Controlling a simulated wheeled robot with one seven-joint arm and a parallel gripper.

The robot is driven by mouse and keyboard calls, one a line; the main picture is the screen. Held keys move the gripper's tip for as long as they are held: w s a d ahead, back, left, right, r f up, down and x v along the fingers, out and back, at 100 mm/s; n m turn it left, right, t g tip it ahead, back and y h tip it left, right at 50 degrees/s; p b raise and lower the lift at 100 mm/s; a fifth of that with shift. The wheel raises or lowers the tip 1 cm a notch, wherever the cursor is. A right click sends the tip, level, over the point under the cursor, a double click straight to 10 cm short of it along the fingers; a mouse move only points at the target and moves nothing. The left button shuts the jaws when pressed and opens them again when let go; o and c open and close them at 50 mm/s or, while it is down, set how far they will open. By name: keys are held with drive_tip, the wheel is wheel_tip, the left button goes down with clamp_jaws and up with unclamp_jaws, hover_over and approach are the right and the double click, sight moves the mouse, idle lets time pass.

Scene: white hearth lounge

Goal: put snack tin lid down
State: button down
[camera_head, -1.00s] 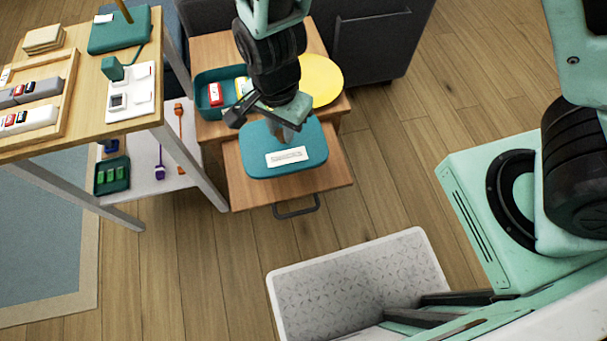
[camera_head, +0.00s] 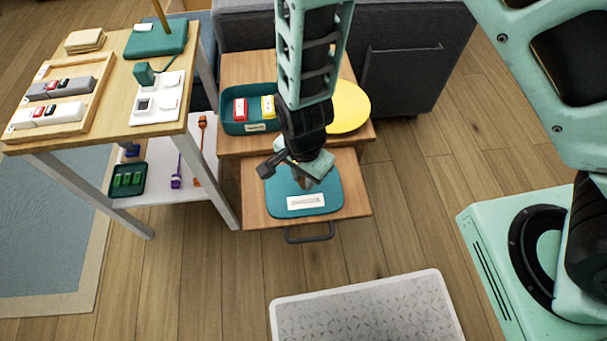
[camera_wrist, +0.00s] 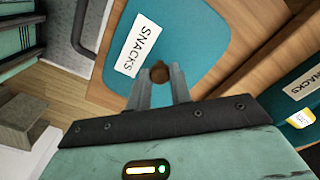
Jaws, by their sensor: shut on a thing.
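The snack tin lid (camera_head: 322,208) is a teal rounded rectangle with a white label and lies flat at the pulled-out wooden drawer board (camera_head: 360,205). My gripper (camera_head: 303,181) is above the lid and shut on its small brown knob. The wrist view shows my gripper's fingertips (camera_wrist: 160,75) on both sides of the brown knob, with the lid (camera_wrist: 185,25) and its SNACKS label beneath. The open teal snack tin (camera_head: 232,122) stands behind on the cabinet top, holding a red packet and a yellow packet. Whether the lid touches the board is hard to tell.
A yellow round disc (camera_head: 350,108) lies right of the tin. A wooden shelf table (camera_head: 110,110) with trays stands at left. A grey sofa (camera_head: 420,60) is behind, and a white patterned bin or box (camera_head: 365,310) is in front.

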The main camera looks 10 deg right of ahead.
drive_tip(key=shift+f, duration=0.1)
drive_tip(key=c, duration=1.3)
unclamp_jaws()
drive_tip(key=shift+o, duration=0.2)
wheel_tip(320, 180, up, 12)
drive_tip(key=p, duration=0.4)
wheel_tip(320, 180, up, 11)
drive_tip(key=n+g+y, duration=0.1)
drive_tip(key=n+y, duration=0.1)
drive_tip(key=n, duration=0.6)
hover_over(303, 180)
drive_tip(key=s+d, duration=0.2)
drive_tip(key=s, duration=0.4)
drive_tip(key=s+d+r+n+t+h, duration=0.1)
drive_tip(key=s+d+r+n, duration=0.4)
drive_tip(key=n, duration=0.4)
drive_tip(key=shift+d+r, duration=0.65)
drive_tip(key=shift+s, duration=0.1)
